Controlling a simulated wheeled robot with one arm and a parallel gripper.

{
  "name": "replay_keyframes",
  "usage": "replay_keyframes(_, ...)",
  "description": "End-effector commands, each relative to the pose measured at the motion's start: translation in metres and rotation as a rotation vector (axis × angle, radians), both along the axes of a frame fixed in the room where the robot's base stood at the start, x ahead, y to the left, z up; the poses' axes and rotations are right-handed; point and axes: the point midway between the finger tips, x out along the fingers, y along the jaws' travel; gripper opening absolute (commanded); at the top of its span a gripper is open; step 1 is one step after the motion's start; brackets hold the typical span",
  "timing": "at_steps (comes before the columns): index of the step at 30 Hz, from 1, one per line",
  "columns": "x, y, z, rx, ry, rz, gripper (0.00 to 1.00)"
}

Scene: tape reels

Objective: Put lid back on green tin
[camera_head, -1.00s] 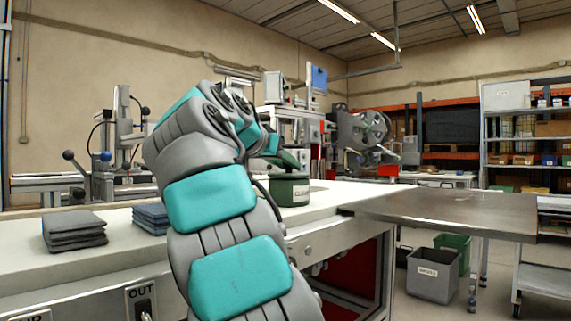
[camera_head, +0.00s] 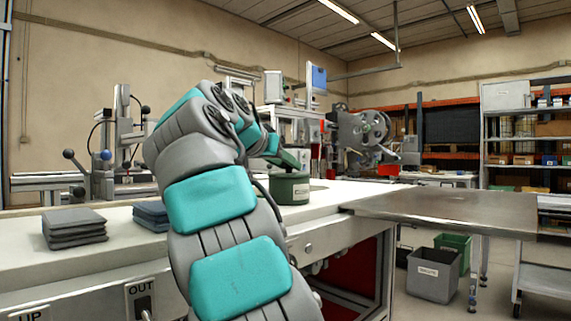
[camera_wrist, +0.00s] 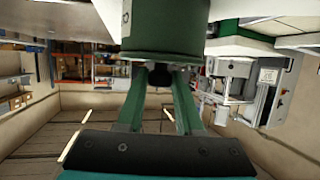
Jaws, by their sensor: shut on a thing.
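The green tin (camera_head: 289,190) stands upright on the white worktop, with a pale label on its side. It shows upside down at the top of the wrist view (camera_wrist: 160,28). A darker green lid (camera_wrist: 160,56) lies across the tin's mouth, with no clear gap between them; I cannot tell whether it is fully seated. My gripper (camera_wrist: 158,74) is shut on the lid's dark knob (camera_wrist: 157,80), with its two green fingers on either side. In the head view my gripper is above the tin, partly hidden by my arm.
A stack of grey cloths (camera_head: 74,229) and a blue stack (camera_head: 151,216) lie on the worktop (camera_head: 120,242) to the left. A bare metal table (camera_head: 450,211) adjoins at right. A grey bin (camera_head: 433,276) and a green bin (camera_head: 454,246) stand on the floor.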

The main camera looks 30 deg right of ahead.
Motion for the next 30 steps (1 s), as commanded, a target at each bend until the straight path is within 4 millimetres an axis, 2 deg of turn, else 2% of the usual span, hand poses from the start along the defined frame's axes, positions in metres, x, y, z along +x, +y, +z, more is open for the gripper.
replay_keyframes(5, -0.0001, 0.0, 0.0002, 0.0, 0.0, 0.0, 0.0)
replay_keyframes(6, -0.0001, 0.0, 0.0002, 0.0, 0.0, 0.0, 0.37)
replay_keyframes(15, 0.0, 0.0, 0.0001, 0.0, 0.0, 0.0, 0.7)
replay_keyframes(20, -0.0001, 0.0, 0.0003, 0.0, 0.0, 0.0, 0.7)
replay_keyframes(28, -0.0001, -0.0001, 0.0001, 0.0, 0.0, 0.0, 0.99)
replay_keyframes(30, -0.0001, 0.0, 0.0002, 0.0, 0.0, 0.0, 1.0)
